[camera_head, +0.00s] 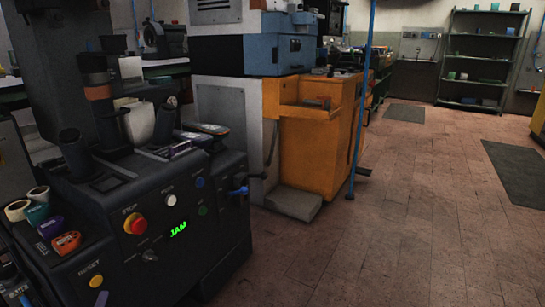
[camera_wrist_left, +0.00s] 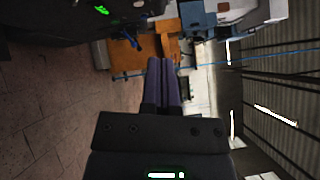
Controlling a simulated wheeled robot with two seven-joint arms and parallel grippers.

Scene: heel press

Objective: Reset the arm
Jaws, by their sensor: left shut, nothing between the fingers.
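My left gripper (camera_wrist_left: 163,64) shows in the left wrist view with its two dark purplish fingers together and nothing between them. It points toward the orange cabinet (camera_wrist_left: 130,57), apart from it. The black press (camera_head: 185,240) stands at the left of the head view. It has a red stop button (camera_head: 134,223), a yellow reset button (camera_head: 96,281) and a green display (camera_head: 178,229) reading JAM.
Tape rolls (camera_head: 38,214) lie on the press's left side. An orange cabinet (camera_head: 318,150) and a thin blue post (camera_head: 361,110) stand behind. The tiled floor (camera_head: 400,240) at the right is clear.

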